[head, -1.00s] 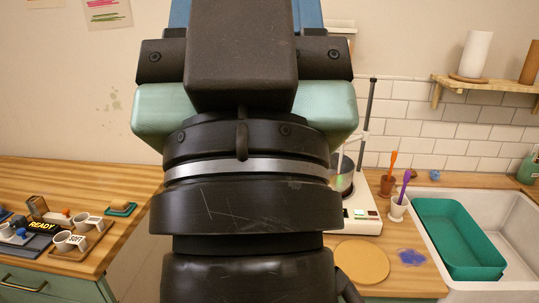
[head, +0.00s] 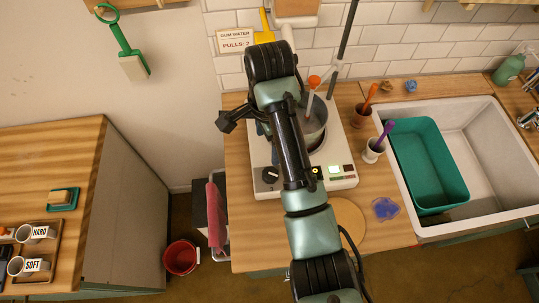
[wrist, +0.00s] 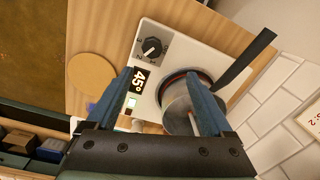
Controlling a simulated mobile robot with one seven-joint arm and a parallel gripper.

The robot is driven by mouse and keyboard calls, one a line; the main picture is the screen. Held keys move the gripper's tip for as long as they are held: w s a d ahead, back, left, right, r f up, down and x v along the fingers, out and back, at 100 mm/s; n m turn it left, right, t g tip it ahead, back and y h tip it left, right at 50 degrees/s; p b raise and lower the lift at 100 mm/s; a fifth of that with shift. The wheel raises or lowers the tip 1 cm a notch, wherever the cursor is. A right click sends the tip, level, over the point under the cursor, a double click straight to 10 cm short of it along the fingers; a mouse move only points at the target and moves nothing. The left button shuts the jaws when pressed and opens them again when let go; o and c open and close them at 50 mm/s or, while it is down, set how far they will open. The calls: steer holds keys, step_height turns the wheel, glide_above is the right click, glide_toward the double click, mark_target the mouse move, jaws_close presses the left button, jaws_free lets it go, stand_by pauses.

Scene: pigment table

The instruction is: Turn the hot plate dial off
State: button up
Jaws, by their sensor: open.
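The white hot plate (head: 345,183) stands on the wooden counter, with its black dial (head: 270,175) at the front left. In the wrist view the dial (wrist: 152,47) sits on a grey square with marks around it; its exact setting is too small to read. A metal pot (head: 314,125) stands on the heating ring. My gripper (wrist: 160,73) is open and empty, its two blue fingers spread above the hot plate. The dial lies beyond the fingertips, not between them. In the head view my arm mostly hides the gripper.
A dark post (head: 347,35) rises behind the pot. Two small cups (head: 373,150) with tools, a round tan board (head: 347,222) and a sink with a green tub (head: 425,165) lie to the right. A gap with a red bucket (head: 181,257) separates the left counter.

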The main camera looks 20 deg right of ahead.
mark_target(270, 174)
steer(key=shift+g, duration=0.3)
steer(key=f, duration=0.4)
steer(key=f+b, duration=0.1)
steer(key=f, duration=0.3)
steer(key=s+f+b, duration=0.1)
steer(key=f, duration=0.4)
steer(key=shift+f, duration=0.1)
jaws_close()
